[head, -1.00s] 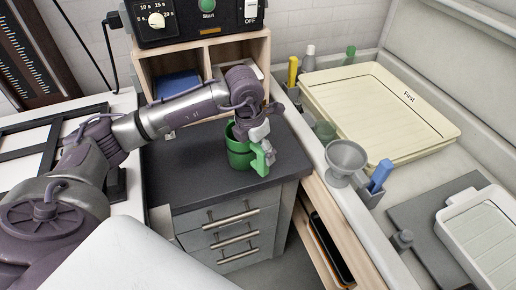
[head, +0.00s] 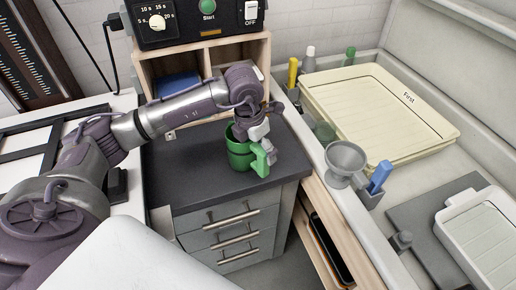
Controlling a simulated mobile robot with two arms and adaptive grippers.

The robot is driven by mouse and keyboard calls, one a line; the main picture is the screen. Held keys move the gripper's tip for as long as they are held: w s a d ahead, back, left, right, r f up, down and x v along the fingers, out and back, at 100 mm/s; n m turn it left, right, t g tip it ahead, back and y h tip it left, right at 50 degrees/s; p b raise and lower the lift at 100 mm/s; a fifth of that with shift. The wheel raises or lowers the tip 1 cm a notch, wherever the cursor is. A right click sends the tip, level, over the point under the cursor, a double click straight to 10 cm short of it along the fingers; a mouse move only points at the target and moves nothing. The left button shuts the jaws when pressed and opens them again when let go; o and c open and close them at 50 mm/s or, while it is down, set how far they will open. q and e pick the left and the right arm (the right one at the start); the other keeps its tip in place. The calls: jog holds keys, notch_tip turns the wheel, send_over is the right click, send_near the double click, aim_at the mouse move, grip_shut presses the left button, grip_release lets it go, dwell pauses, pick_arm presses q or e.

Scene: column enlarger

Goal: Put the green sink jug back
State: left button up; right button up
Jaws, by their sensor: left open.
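The green jug (head: 239,159) stands upright on the dark top of the drawer cabinet (head: 190,178), near its right side. Its handle (head: 260,162) points toward the front right. My left gripper (head: 262,147) is open at the jug's handle side, over the upper part of the handle, and hides part of the rim. I cannot tell whether the fingers touch the jug. My right gripper is not in view.
Right of the cabinet is a sink with a cream tray (head: 385,110), a grey funnel (head: 346,160), a blue clip-like item (head: 380,177) in a holder and several bottles along the back. A timer box (head: 195,20) sits on a wooden shelf behind. The cabinet's front left top is clear.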

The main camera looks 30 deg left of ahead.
pick_arm(q)
notch_tip(320, 180, up, 7)
jog(key=s+p, duration=0.1)
jog(key=p, duration=0.2)
jog(key=shift+a+p, duration=0.3)
jog(key=shift+p, duration=0.1)
dwell(0.8)
notch_tip(320, 180, up, 12)
jog(key=s+a, duration=0.1)
jog(key=shift+s, duration=0.35)
jog(key=shift+f, duration=0.1)
dwell(0.5)
